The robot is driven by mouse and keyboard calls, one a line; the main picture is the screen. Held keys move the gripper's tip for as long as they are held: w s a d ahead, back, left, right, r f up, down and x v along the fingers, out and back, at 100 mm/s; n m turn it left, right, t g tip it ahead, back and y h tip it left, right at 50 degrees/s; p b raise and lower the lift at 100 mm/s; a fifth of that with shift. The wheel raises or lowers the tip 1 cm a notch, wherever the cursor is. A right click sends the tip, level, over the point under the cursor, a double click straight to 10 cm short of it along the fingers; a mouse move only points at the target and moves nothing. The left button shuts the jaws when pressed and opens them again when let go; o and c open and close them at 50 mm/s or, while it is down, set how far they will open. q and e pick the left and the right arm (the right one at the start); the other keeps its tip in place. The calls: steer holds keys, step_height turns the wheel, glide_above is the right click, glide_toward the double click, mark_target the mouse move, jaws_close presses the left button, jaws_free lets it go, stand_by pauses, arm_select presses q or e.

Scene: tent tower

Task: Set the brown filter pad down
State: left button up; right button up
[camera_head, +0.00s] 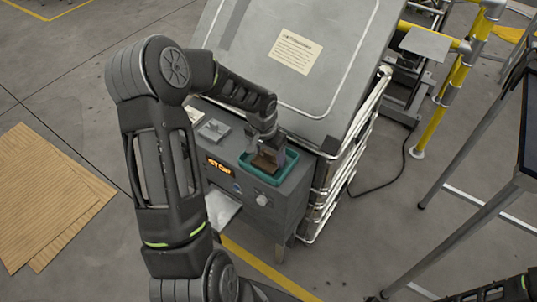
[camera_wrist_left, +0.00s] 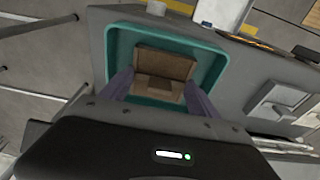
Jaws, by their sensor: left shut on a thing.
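The brown filter pad (camera_head: 264,163) is in the teal tray (camera_head: 262,183) on top of the grey machine. In the left wrist view the brown pad (camera_wrist_left: 165,64) has a raised block on its near side. It lies within the walls of the teal tray (camera_wrist_left: 111,48). My left gripper (camera_head: 269,150) reaches down into the tray from above, its fingers (camera_wrist_left: 158,90) on both sides of the block, shut on it. Whether the pad touches the tray floor I cannot tell. My right gripper is not clearly seen.
The grey machine (camera_head: 279,208) has a lit orange display and a knob on its front. A small metal plate (camera_head: 213,130) sits left of the tray. A large grey panel (camera_head: 295,65) leans behind it. Cardboard sheets (camera_head: 50,195) lie on the floor at left.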

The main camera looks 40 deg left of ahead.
mark_target(265, 163)
arm_select(q)
steer(key=shift+f, duration=0.2)
steer(key=o, duration=1.4)
steer(key=shift+r, duration=0.1)
steer(key=shift+c, duration=0.2)
step_height(265, 163, up, 12)
steer(key=s, duration=0.1)
steer(key=shift+s, duration=0.4)
